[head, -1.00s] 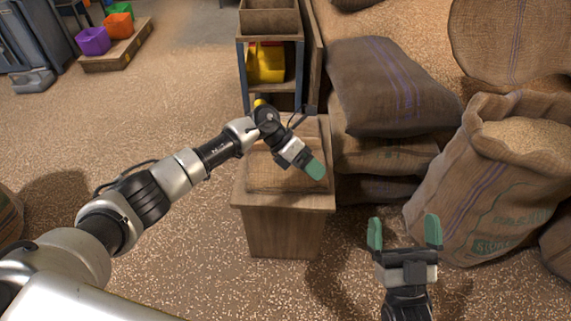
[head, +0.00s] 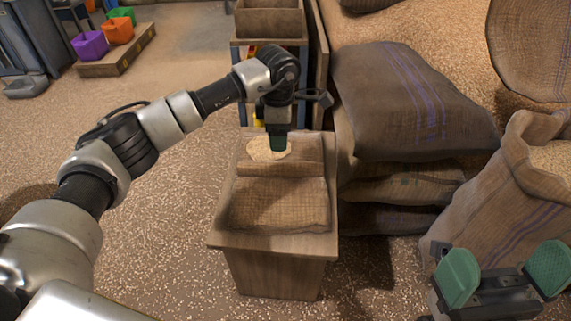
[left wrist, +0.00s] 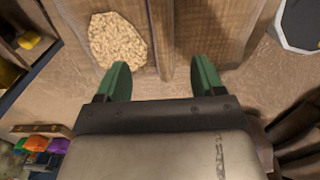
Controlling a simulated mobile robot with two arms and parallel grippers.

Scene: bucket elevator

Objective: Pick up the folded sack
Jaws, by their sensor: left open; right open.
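The folded sack (head: 280,205) lies flat on a wooden stand (head: 270,241). It is brown woven cloth with a raised fold across it and a pale grain-coloured patch (head: 258,150) on its far part. My left gripper (head: 279,146) points down over this far part. In the left wrist view its jaws (left wrist: 162,78) are open, one finger near the patch and the other beyond the raised fold (left wrist: 161,35). I cannot tell whether the fingers touch the cloth. My right gripper (head: 505,275) is open and empty at the lower right.
Stacked full sacks (head: 415,105) stand close on the stand's right. An open grain sack (head: 510,195) is at the right. A shelf (head: 268,22) stands behind the stand. Coloured bins (head: 90,44) sit far left. The floor left of the stand is clear.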

